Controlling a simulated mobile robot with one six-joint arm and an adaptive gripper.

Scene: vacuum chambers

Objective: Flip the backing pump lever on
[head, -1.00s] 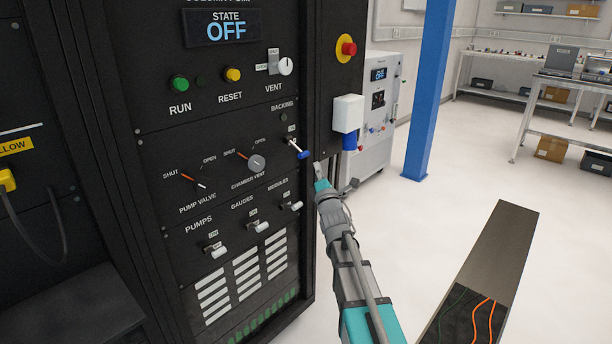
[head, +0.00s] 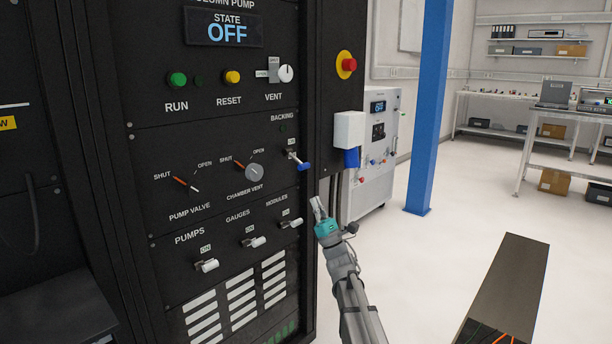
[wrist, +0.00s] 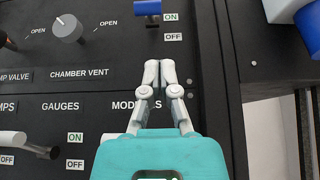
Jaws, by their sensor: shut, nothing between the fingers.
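The backing lever (head: 299,160) has a blue tip and sits under the BACKING label on the black panel. In the head view it tilts down and right, below its ON label. In the wrist view the closed fingertips (wrist: 160,69) lie below the lever, over the panel's right part.
White-tipped switches for pumps (head: 207,265), gauges (head: 254,242) and modules (head: 292,223) lie lower on the panel. The chamber vent knob (head: 254,172) is left of the lever. A white-and-blue box (head: 349,130) projects at the right. Open floor lies right of the cabinet.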

